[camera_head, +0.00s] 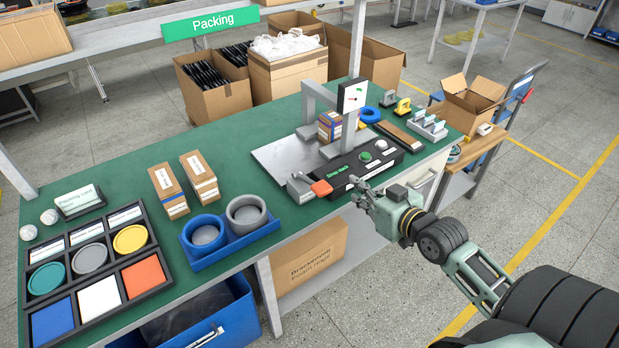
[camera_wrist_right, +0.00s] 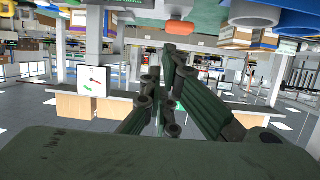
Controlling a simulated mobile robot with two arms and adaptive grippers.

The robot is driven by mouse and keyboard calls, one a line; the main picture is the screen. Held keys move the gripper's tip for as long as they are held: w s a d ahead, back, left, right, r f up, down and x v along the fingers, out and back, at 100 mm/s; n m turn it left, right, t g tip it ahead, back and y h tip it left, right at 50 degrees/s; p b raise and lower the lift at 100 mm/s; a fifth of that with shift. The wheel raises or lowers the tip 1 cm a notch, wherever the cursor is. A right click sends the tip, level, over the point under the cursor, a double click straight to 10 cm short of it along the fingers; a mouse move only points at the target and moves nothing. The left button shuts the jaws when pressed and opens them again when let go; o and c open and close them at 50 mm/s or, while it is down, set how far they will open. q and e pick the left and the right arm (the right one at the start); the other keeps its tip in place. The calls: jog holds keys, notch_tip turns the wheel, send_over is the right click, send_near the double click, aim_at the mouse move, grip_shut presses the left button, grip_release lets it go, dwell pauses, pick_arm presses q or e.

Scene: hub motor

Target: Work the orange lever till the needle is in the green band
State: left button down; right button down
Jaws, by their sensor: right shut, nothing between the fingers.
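The orange lever (camera_head: 321,188) sticks out at the front left of the press fixture on the green bench. It also shows at the top of the right wrist view (camera_wrist_right: 265,39). The white gauge (camera_head: 353,95) stands on the fixture's post. In the right wrist view the gauge (camera_wrist_right: 95,80) has a red needle that appears to lie outside the green band. My right gripper (camera_head: 357,186) is shut and empty, just right of the lever and apart from it. Its closed fingers (camera_wrist_right: 170,52) fill the middle of the wrist view. My left gripper is not in view.
A black button box (camera_head: 366,162) with green and white buttons sits beside the lever. A small carton (camera_head: 330,126) is in the fixture.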

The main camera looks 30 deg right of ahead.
jog(key=shift+n+t+y, duration=0.3)
jog(key=shift+y, duration=0.1)
jog(key=r, duration=0.1)
jog(key=a+r, duration=0.2)
jog(key=r, duration=0.1)
jog(key=shift+w+a, duration=0.1)
jog(key=shift+w, duration=0.15)
jog(key=shift+w, duration=0.1)
jog(key=p, duration=0.2)
send_over(326, 190)
notch_tip(326, 190, down, 2)
jog(key=shift+f, duration=0.1)
notch_tip(326, 190, down, 3)
jog(key=shift+w+r+p, duration=0.1)
jog(key=shift+p, duration=0.25)
jog(key=shift+f, duration=0.8)
